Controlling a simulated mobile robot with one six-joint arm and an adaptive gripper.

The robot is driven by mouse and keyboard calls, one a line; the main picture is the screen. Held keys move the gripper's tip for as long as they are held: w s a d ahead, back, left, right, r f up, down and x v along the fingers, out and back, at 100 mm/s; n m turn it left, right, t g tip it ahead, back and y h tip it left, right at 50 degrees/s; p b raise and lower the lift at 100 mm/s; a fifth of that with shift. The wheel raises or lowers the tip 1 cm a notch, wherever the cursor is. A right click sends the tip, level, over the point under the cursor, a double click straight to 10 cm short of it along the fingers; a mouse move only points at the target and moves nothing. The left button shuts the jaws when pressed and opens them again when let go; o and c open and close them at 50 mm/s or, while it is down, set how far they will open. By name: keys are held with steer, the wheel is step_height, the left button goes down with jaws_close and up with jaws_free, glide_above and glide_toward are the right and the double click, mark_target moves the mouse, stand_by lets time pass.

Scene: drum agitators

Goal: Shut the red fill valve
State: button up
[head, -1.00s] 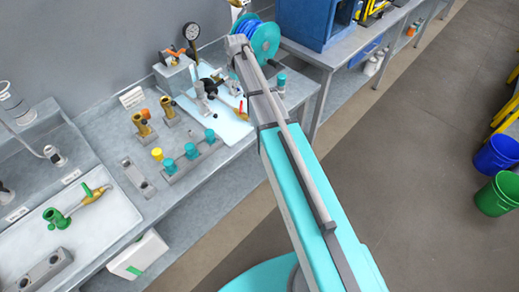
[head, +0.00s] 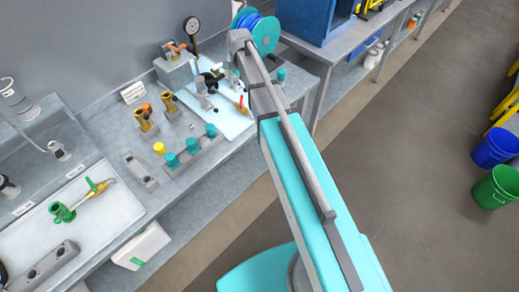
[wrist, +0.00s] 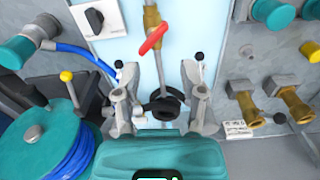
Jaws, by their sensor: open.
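The red fill valve is a red lever (wrist: 153,39) on a brass body in a thin pipe. In the wrist view it is above centre, beyond my fingers, its lever slanting across the pipe. In the head view the red lever (head: 241,104) shows at the front of a pale board, just left of my arm. My gripper (wrist: 161,94) is open and empty, its grey fingers on either side of the pipe and a black ring (wrist: 163,105). It appears apart from the lever.
A blue hose reel (head: 259,30) stands behind my arm. Brass fittings (head: 145,120) and a row of teal caps (head: 190,150) are on the bench to the left. A switch with a black knob (wrist: 95,18) is near the valve. Floor at the right is open before the buckets (head: 497,185).

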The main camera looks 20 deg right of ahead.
steer(key=s+f+m+b, duration=0.2)
steer(key=s+f+b, duration=0.3)
steer(key=s, duration=0.6)
steer(key=s+f+m+b, duration=0.3)
steer(key=s+f+b, duration=0.3)
steer(key=s, duration=0.5)
steer(key=shift+s+d+f, duration=0.2)
steer(key=shift+s+f, duration=0.2)
steer(key=shift+f, duration=0.05)
step_height(320, 180, up, 14)
steer(key=m+p, duration=0.4)
steer(key=p, duration=1)
glide_above(241, 100)
steer(key=shift+f+b, duration=0.2)
steer(key=shift+b, duration=0.15)
step_height(241, 100, down, 13)
steer(key=b, duration=1.3)
steer(key=shift+f, duration=0.2)
jaws_close()
